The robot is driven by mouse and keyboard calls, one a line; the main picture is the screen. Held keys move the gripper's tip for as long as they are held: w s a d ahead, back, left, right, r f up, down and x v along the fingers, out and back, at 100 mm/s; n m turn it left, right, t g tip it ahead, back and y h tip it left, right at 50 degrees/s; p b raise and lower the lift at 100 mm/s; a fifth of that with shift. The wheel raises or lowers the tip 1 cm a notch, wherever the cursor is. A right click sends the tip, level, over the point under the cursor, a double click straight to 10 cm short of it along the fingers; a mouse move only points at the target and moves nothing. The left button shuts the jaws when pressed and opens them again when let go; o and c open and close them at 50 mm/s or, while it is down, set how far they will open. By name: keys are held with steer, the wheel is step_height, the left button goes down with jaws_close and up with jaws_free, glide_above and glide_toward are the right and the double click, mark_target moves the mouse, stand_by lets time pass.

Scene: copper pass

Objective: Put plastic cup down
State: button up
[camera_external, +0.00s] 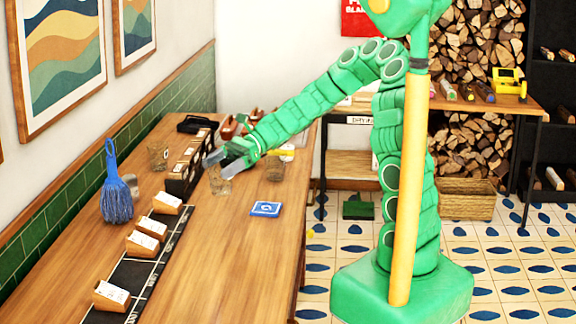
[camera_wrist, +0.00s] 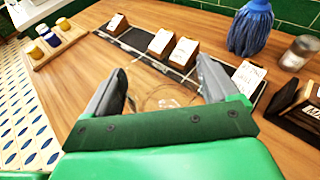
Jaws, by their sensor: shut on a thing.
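My gripper (camera_external: 222,164) reaches over the wooden counter from the right and is shut on a clear plastic cup (camera_external: 219,185). The cup hangs below the grey fingers, close to the counter; I cannot tell whether its base touches the wood. In the wrist view the see-through cup (camera_wrist: 166,98) shows faintly between the two fingers of my gripper (camera_wrist: 162,88), its lower part hidden by the green palm.
A black rack (camera_external: 183,172) stands just left of the cup. A blue brush (camera_external: 117,196), card holders (camera_external: 143,244) and a dark strip (camera_external: 133,272) line the left. Tumblers (camera_external: 158,156) (camera_external: 274,168) stand either side. A blue coaster (camera_external: 265,209) lies right; the front counter is bare.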

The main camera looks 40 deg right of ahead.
steer(key=s+d+r+n+g, duration=0.1)
steer(key=s+d+r, duration=0.1)
steer(key=s+d, duration=0.6)
steer(key=s+d+r+g, duration=0.15)
steer(key=s+d, duration=0.35)
steer(key=d, duration=0.6)
steer(key=w+a+f, duration=0.2)
steer(key=w+f, duration=0.1)
steer(key=w, duration=0.5)
steer(key=shift+w+a+f+t, duration=0.15)
steer(key=shift+w+f+t, duration=0.15)
steer(key=shift+f+t, duration=0.05)
steer(key=w+f, duration=0.2)
steer(key=f, duration=0.1)
steer(key=w+f, duration=0.1)
steer(key=shift+w+a+f, duration=0.15)
steer(key=shift+w+a, duration=0.05)
steer(key=shift+a, duration=0.1)
steer(key=shift+w+a+f, duration=0.1)
steer(key=shift+w+f, duration=0.1)
steer(key=shift+f, duration=0.55)
steer(key=shift+w+f, duration=0.25)
steer(key=shift+f, duration=0.55)
steer(key=shift+w+a+f, duration=0.1)
steer(key=shift+w+f, duration=0.1)
steer(key=shift+f, duration=0.55)
steer(key=shift+f, duration=0.1)
steer(key=o, duration=0.8)
steer(key=shift+c, duration=0.2)
